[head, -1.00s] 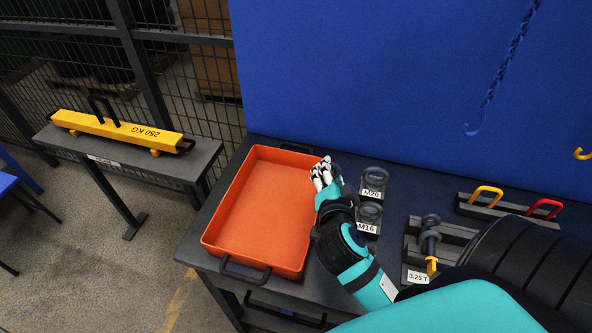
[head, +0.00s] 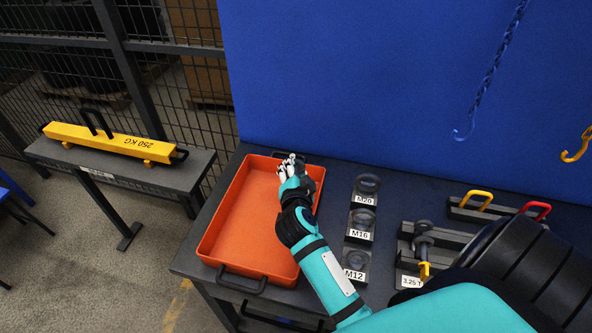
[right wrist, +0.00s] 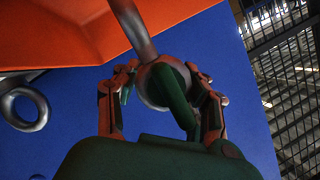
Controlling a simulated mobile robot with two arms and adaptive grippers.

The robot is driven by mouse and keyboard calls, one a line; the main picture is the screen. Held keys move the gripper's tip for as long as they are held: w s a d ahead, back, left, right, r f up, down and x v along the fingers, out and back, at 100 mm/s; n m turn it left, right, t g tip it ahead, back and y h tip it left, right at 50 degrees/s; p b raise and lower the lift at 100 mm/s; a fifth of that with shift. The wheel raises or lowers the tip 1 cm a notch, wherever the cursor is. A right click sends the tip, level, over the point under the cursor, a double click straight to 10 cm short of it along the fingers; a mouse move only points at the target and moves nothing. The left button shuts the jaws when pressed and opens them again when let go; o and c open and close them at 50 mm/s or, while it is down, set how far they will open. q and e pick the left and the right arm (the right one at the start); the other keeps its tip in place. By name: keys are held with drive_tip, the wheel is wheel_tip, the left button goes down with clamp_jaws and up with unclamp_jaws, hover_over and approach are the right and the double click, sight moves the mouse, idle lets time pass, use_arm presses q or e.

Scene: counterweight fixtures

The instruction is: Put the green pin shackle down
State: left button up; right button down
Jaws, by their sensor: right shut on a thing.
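My right gripper (head: 289,163) is over the far right part of the orange tray (head: 221,247), near its rim. In the right wrist view its fingers (right wrist: 163,95) are shut on the green pin shackle (right wrist: 173,100). In the head view the hand hides the shackle. I cannot tell its height above the tray floor. The tray looks empty where it is visible. My left gripper is not in view.
Blocks labelled M20 (head: 364,200), M16 (head: 360,234) and M12 (head: 355,272) stand right of the tray. A rack labelled 3.25 T (head: 411,281) holds a grey shackle with a yellow part. A yellow 250 KG beam (head: 105,140) rests on a side bench.

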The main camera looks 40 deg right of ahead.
drive_tip(key=shift+f, duration=0.45)
drive_tip(key=c, duration=0.7)
unclamp_jaws()
drive_tip(key=shift+f, duration=0.1)
drive_tip(key=shift+r, duration=0.2)
drive_tip(key=v, duration=0.8)
drive_tip(key=b+v, duration=0.1)
drive_tip(key=v, duration=0.3)
drive_tip(key=shift+s+r, duration=0.1)
drive_tip(key=shift+r, duration=0.35)
